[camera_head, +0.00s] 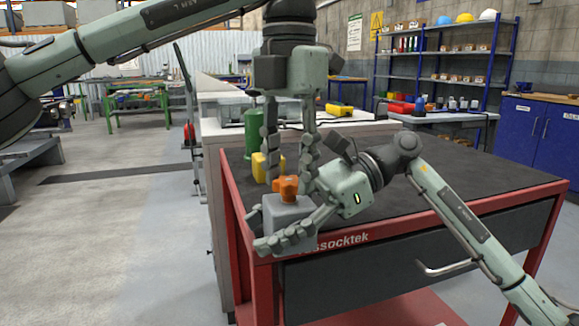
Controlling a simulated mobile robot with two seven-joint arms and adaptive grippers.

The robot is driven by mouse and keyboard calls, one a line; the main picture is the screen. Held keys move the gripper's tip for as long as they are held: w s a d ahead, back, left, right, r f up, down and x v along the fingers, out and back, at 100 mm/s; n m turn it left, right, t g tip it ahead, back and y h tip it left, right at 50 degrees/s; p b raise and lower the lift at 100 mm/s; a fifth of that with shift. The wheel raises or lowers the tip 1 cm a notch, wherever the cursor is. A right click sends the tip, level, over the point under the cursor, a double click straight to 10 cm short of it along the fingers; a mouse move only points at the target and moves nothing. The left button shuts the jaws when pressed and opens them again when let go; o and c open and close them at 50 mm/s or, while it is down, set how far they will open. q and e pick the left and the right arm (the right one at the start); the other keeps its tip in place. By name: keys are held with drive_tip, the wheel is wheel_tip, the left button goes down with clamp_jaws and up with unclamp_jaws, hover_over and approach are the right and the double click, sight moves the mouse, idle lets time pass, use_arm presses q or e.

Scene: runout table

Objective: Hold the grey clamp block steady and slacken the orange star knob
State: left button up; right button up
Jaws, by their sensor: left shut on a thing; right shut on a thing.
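The grey clamp block (284,211) sits at the near left corner of the dark-topped red bench. The orange star knob (287,188) is on top of it. My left gripper (288,180) comes straight down from above, with its two fingers on either side of the knob, shut on it. My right gripper (262,230) reaches in from the right, shut on the block. One finger lies along the block's near face; the other is mostly hidden behind the block.
A green cylinder (252,132) and a yellow object (260,167) stand just behind the block. The bench top (430,172) is bare to the right. A pale counter (212,128) with a yellow item (339,109) runs behind. Open floor (110,240) lies left.

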sight(290, 180)
use_arm(q)
drive_tip(key=shift+s+d, duration=0.1)
use_arm(e)
drive_tip(key=shift+w+f, duration=0.1)
drive_tip(key=shift+f, duration=0.1)
use_arm(q)
drive_tip(key=o, duration=1.2)
drive_tip(key=shift+c, duration=0.2)
drive_tip(key=shift+r, duration=0.15)
wheel_tip(290, 180, up, 12)
use_arm(e)
drive_tip(key=o, duration=1.8)
drive_tip(key=shift+r, duration=0.15)
